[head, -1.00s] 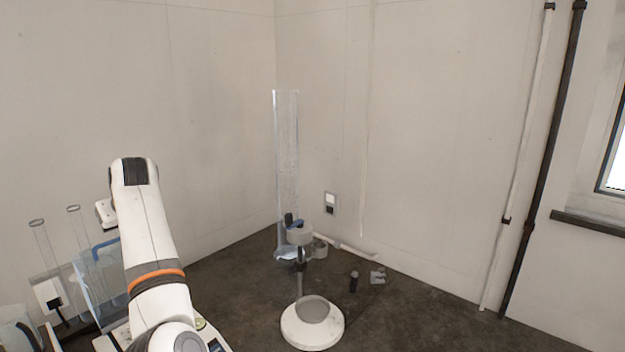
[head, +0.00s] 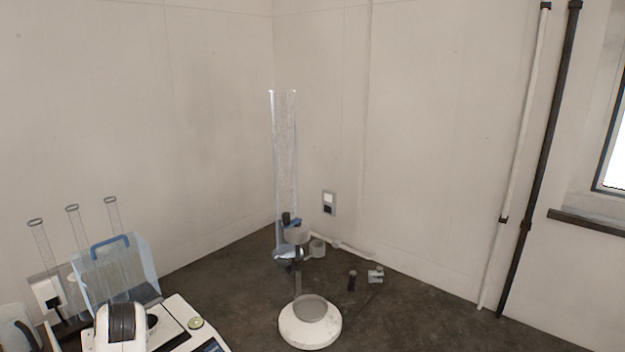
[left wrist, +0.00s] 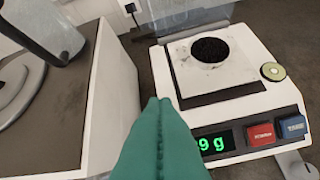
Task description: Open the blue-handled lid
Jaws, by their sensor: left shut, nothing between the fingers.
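The clear lid (head: 144,262) with its blue handle (head: 110,241) stands raised, roughly upright, at the back of a white balance (head: 183,322) in the lower left of the head view. In the left wrist view the lower part of the clear lid (left wrist: 190,14) shows behind the balance (left wrist: 258,107), and its handle is out of frame. The pan area in front is uncovered. My left gripper (left wrist: 158,100) has teal fingers closed together and empty, in front of and left of the pan, apart from the lid. My right gripper is not in view.
A dark round sample (left wrist: 210,50) sits on the pan. A white box-like block (left wrist: 112,95) stands close left of my fingers. Glass tubes (head: 75,235) stand behind the lid. A white-based stand with a tall clear tube (head: 285,150) is to the right.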

